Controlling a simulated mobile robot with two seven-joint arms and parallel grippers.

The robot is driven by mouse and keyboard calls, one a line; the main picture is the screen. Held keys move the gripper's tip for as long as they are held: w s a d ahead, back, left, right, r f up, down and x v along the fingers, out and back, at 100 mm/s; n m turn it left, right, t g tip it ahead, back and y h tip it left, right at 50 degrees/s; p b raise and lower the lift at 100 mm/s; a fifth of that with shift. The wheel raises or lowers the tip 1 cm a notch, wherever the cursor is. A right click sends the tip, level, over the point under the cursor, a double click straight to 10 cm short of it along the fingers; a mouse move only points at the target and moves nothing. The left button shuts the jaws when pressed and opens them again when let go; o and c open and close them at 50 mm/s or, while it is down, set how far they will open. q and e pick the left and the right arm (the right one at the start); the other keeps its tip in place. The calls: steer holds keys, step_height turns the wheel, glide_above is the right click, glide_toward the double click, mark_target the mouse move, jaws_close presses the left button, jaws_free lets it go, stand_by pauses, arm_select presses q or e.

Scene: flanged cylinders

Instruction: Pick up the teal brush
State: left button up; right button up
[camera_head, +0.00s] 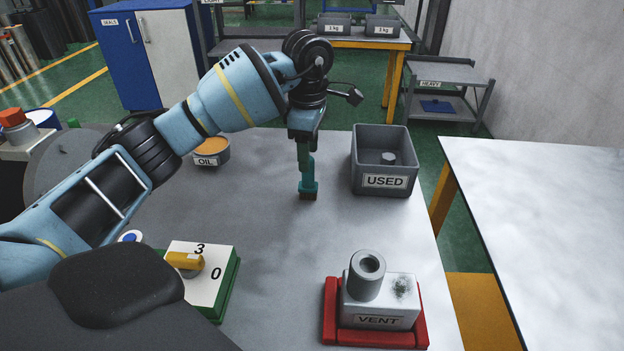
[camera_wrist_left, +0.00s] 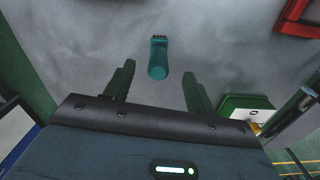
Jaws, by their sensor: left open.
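In the left wrist view the teal brush (camera_wrist_left: 158,60) lies between and just beyond the two spread fingers of my left gripper (camera_wrist_left: 157,72). Nothing is seen held between them. In the head view the fingers partly overlap the brush's upper part, so the exact gap is hard to tell. My right gripper is not in view.
The grey USED bin (camera_head: 384,182) with a small cylinder inside stands right of the brush. An OIL tin (camera_head: 211,154) is to the left. A VENT block (camera_head: 379,319) in a red tray and a numbered box (camera_head: 203,279) are nearer. The table centre is clear.

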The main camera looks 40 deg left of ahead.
mark_target(308, 176)
arm_select(q)
steer(key=shift+a+f, duration=0.1)
steer(key=shift+f, duration=3.7)
steer(key=shift+c, duration=0.4)
steer(key=c, duration=1)
steer(key=shift+r, duration=0.15)
steer(key=shift+c, duration=0.2)
steer(key=shift+w+r, duration=0.1)
steer(key=shift+r, duration=0.4)
step_height(308, 176, up, 3)
steer(key=shift+f, duration=0.15)
steer(key=s+d+r, duration=0.1)
steer(key=s+d, duration=0.8)
steer(key=s, duration=0.4)
steer(key=shift+d, duration=0.2)
